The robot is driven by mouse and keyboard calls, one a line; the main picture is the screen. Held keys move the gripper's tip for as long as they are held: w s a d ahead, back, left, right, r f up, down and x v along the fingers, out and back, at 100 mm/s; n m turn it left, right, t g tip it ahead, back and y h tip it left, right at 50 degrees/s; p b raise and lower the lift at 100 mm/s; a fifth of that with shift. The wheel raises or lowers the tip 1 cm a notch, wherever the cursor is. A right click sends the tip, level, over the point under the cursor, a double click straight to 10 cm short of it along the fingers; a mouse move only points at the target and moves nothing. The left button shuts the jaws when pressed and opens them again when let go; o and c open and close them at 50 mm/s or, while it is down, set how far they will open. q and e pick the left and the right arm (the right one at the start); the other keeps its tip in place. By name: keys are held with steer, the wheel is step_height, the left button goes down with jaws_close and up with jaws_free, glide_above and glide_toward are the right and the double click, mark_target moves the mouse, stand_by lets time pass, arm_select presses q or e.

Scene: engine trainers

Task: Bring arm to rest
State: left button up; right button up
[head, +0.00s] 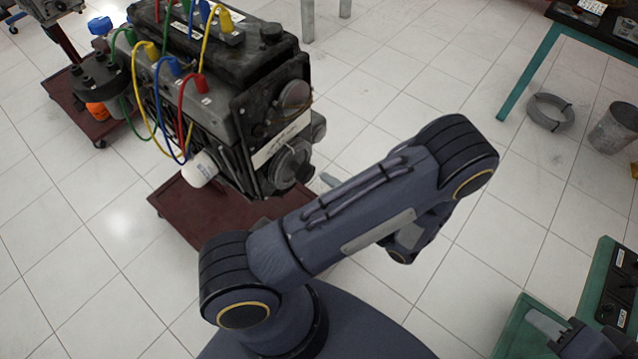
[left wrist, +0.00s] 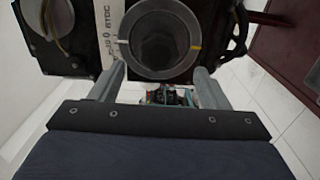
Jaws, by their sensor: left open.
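My left arm reaches across the middle of the head view, bent at the elbow. Its gripper is mostly hidden behind the arm; a grey fingertip (head: 330,181) shows beside the engine. In the left wrist view my left gripper (left wrist: 160,74) is open, its two grey fingers apart with nothing between them. A round metal ring with a dark hollow (left wrist: 163,38) on the engine fills the view just beyond the fingertips; I cannot tell whether they touch it. My right gripper (head: 586,338) shows partly at the bottom right; its jaws are unclear.
The black engine (head: 225,110) with coloured cables stands on a dark red wheeled base (head: 215,212), close to my left arm. A green bench (head: 606,272) is at the right. A teal-legged table (head: 545,65), a hose coil (head: 550,112) and a bucket (head: 613,128) stand farther back. White tiled floor between is clear.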

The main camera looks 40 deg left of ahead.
arm_select(q)
steer(key=shift+d, duration=0.25)
steer(key=shift+r, duration=0.1)
stand_by(0.3)
steer(key=s+d+r+m+t+h, duration=0.1)
steer(key=s+r+m+h, duration=0.5)
steer(key=m, duration=1)
steer(key=s+r+m+t+h, duration=0.3)
steer(key=s+r+m+h, duration=0.2)
steer(key=r+m+h, duration=0.8)
steer(key=m+h, duration=0.2)
steer(key=m, duration=0.2)
steer(key=shift+s+d+r+h, duration=0.25)
steer(key=shift+s+d+h, duration=0.1)
steer(key=shift+d+h, duration=0.05)
